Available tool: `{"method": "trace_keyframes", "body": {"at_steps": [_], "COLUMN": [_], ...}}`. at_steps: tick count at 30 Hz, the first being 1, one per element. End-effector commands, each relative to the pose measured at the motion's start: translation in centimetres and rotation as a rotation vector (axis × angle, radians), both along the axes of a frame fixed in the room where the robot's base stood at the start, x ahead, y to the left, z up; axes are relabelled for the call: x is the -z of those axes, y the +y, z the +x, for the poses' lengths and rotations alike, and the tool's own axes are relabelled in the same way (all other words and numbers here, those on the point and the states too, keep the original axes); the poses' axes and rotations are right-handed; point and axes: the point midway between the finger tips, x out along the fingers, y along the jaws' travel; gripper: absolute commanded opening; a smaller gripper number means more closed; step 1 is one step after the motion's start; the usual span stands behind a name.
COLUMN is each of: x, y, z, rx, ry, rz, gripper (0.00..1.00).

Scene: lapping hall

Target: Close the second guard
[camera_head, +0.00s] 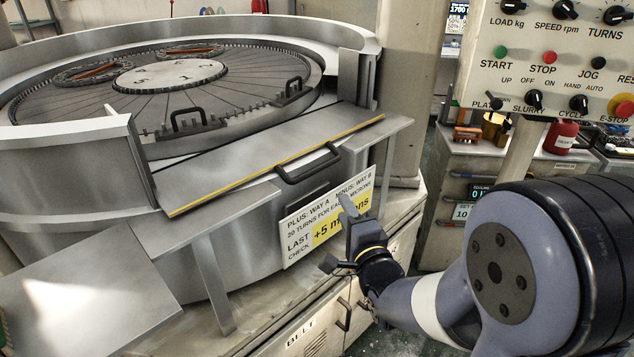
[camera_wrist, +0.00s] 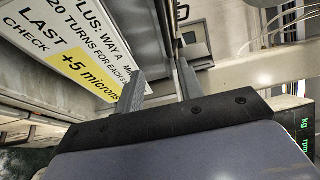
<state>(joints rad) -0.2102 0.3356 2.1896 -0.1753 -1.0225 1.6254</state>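A flat grey guard panel (camera_head: 262,150) with a yellow edge strip lies folded outward at the front opening of the round lapping machine's wall. A black bar handle (camera_head: 308,165) is fixed on it. I cannot tell whether this is the second guard; no label shows on it. My gripper (camera_head: 338,233) is below and to the right of the handle, in front of the white sign, apart from the handle. In the wrist view my gripper (camera_wrist: 158,78) has its two fingers spread with nothing between them.
The white and yellow sign (camera_head: 328,217) hangs below the panel; it also shows in the wrist view (camera_wrist: 75,45). Another grey plate (camera_head: 85,290) is at lower left. The lapping plate (camera_head: 235,105) carries rings and black handles. A control panel (camera_head: 560,60) stands at upper right.

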Motion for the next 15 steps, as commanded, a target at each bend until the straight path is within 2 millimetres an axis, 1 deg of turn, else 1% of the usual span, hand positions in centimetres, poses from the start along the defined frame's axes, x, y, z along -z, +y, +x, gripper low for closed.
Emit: {"method": "trace_keyframes", "body": {"at_steps": [1, 4, 8, 11, 15], "x": [0.6, 0.4, 0.1, -0.2, -0.7], "y": [0.6, 1.5, 2.0, 2.3, 3.2], "z": [0.0, 0.0, 0.1, 0.8, 2.8], "rx": [-0.025, -0.062, -0.083, -0.084, -0.084], "ry": [-0.017, -0.048, -0.063, -0.064, -0.065], "rz": [0.043, 0.116, 0.154, 0.158, 0.156], "gripper": [0.36, 0.36, 0.36, 0.36, 0.36]}}
